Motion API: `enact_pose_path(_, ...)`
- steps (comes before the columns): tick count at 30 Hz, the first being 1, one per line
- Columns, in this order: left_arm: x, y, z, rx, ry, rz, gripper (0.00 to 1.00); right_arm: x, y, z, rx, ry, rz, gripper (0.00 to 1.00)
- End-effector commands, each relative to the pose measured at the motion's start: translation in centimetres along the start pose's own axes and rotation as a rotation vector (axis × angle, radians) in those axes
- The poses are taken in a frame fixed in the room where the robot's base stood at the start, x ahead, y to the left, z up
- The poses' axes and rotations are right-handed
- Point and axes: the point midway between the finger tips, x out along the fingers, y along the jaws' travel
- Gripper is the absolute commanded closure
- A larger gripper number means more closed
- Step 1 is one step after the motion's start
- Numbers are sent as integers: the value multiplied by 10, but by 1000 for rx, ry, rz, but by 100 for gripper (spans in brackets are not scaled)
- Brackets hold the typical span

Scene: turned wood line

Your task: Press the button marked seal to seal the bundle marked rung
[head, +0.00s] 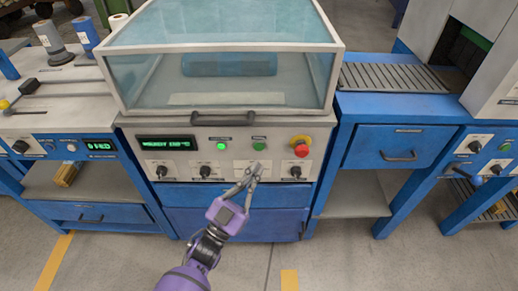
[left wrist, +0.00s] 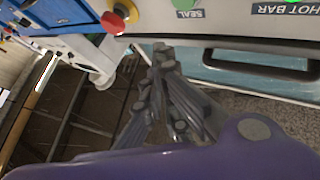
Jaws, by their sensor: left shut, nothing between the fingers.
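The seal button (head: 259,146) is a dark green button on the pale front panel of the middle machine, between a lit green button and a red one. It also shows at the top of the left wrist view (left wrist: 184,4), with the label SEAL beside it. My left gripper (head: 254,170) is shut and empty, its fingertips just below the seal button in the head view. In the left wrist view the closed fingers (left wrist: 160,52) appear apart from the button. I cannot make out a bundle marked rung; no such label is readable. My right gripper is not in view.
A lit green button (head: 221,146), marked HOT BAR in the wrist view, and a red emergency-type knob (head: 300,146) flank the seal button. A clear hood (head: 215,85) with a dark handle (head: 236,118) is above. Several black dials line the panel below.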

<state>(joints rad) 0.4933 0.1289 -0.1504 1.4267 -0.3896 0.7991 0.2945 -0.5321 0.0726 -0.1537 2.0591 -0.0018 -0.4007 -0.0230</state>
Motion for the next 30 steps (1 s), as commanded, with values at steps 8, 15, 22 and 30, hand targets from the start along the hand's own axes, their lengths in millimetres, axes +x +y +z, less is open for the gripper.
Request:
enact_pose_path(8, 24, -18, 21, 0, -2, 1, 100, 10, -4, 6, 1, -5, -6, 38)
enact_pose_path(15, 35, -26, 27, 0, -3, 0, 100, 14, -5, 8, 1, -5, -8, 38)
enact_pose_path(22, 36, -26, 27, 0, -2, 0, 100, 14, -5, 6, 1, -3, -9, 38)
enact_pose_path(30, 36, -26, 27, 0, -2, 0, 100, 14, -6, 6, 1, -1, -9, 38)
